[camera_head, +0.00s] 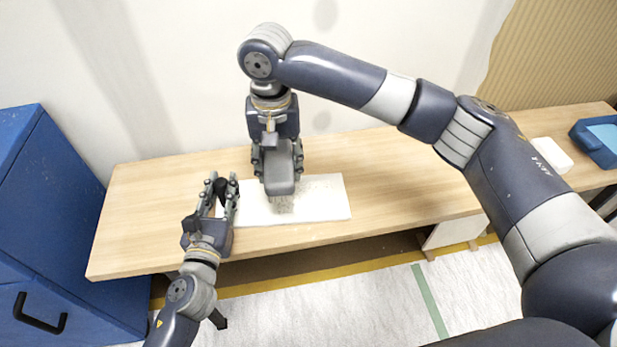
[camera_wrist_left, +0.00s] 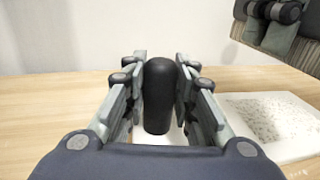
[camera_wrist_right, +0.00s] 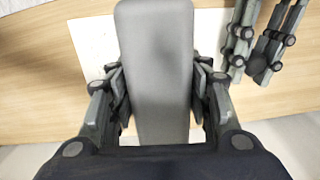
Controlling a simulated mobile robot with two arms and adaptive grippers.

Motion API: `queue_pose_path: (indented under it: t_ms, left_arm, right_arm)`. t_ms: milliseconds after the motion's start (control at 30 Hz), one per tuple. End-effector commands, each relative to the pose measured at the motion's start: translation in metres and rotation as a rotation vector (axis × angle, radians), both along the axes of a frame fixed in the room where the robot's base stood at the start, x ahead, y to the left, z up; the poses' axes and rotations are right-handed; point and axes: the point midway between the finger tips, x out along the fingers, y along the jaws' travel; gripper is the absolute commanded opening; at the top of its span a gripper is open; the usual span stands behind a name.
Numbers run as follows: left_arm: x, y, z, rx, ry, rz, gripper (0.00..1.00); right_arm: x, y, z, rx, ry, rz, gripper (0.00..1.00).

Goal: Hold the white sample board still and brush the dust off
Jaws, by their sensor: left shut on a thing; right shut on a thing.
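The white sample board (camera_head: 335,206) lies flat on the wooden table, with grey dust specks on it. The specks also show on the board in the left wrist view (camera_wrist_left: 275,118). My left gripper (camera_head: 221,187) is at the board's left end, shut on a black rounded knob (camera_wrist_left: 159,95) that rises there. White shows below the knob, but its join to the board is hidden. My right gripper (camera_head: 278,172) is shut on a grey brush (camera_wrist_right: 155,70) above the board. The brush's bristles (camera_head: 283,204) point down at the board's middle; contact is hard to tell.
The wooden table (camera_head: 145,215) has free room left and right of the board. A blue cabinet (camera_head: 50,230) stands at the left. A white block (camera_head: 552,155) and a blue tray (camera_head: 590,150) are at the far right. My right arm spans above the table.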

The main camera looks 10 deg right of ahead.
Motion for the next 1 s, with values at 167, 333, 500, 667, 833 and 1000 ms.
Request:
queue_pose_path:
  t_ms: [167, 333, 500, 667, 833, 1000]
  left_arm:
    - [-0.001, 0.0, -0.007, 0.002, 0.012, 0.001, 0.0]
    - [-0.001, 0.0, -0.007, 0.002, 0.013, 0.001, 0.0]
    - [-0.001, 0.0, -0.007, 0.002, 0.013, 0.001, 0.0]
    - [-0.001, 0.0, -0.007, 0.002, 0.013, 0.001, 0.0]
    - [-0.001, 0.0, -0.007, 0.003, 0.014, 0.001, 0.0]
    - [-0.002, 0.0, -0.007, 0.003, 0.014, 0.001, 0.0]
  right_arm:
    - [0.007, 0.008, 0.002, 0.0, 0.0, -0.006, 0.21]
    - [0.008, 0.008, 0.002, 0.0, 0.0, -0.006, 0.21]
    - [0.007, 0.008, 0.002, 0.0, 0.001, -0.006, 0.21]
    - [0.007, 0.008, -0.005, -0.001, 0.002, -0.007, 0.21]
    - [0.007, 0.008, -0.024, -0.002, 0.003, -0.007, 0.21]
    - [0.007, 0.008, -0.043, -0.001, 0.002, -0.007, 0.21]
